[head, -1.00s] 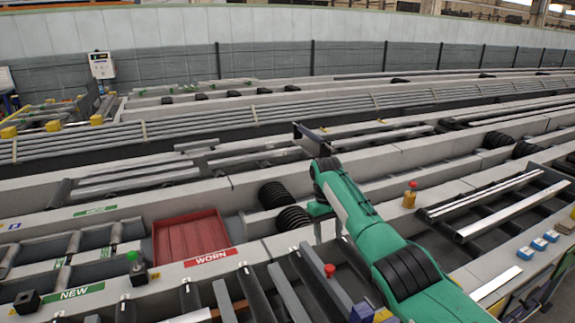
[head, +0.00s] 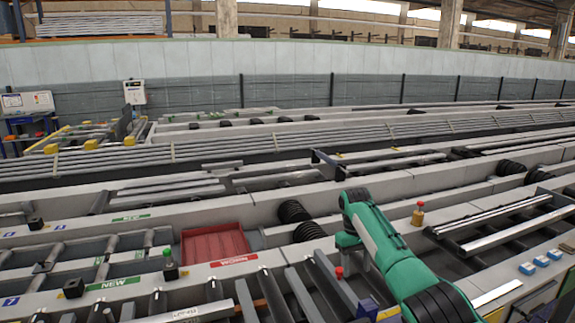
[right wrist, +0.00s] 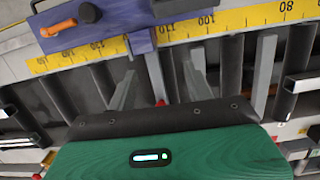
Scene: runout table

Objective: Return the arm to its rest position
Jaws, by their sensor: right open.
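My right arm (head: 395,258) is green with black bands. It reaches in from the lower right in the head view, over the runout table (head: 455,185). Its hand end is not clear there. In the right wrist view my right gripper (right wrist: 161,82) has two grey fingers standing well apart, with nothing held between them. They point toward a yellow measuring scale (right wrist: 190,28) and a purple block (right wrist: 143,42) with an orange handle. How high the fingers are above these I cannot tell. My left gripper is not in view.
A red tray (head: 216,244) labelled WORN lies left of my arm. A NEW label (head: 113,282) marks the rollers further left. A red-topped post (head: 417,215) and rails (head: 500,222) stand to the right.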

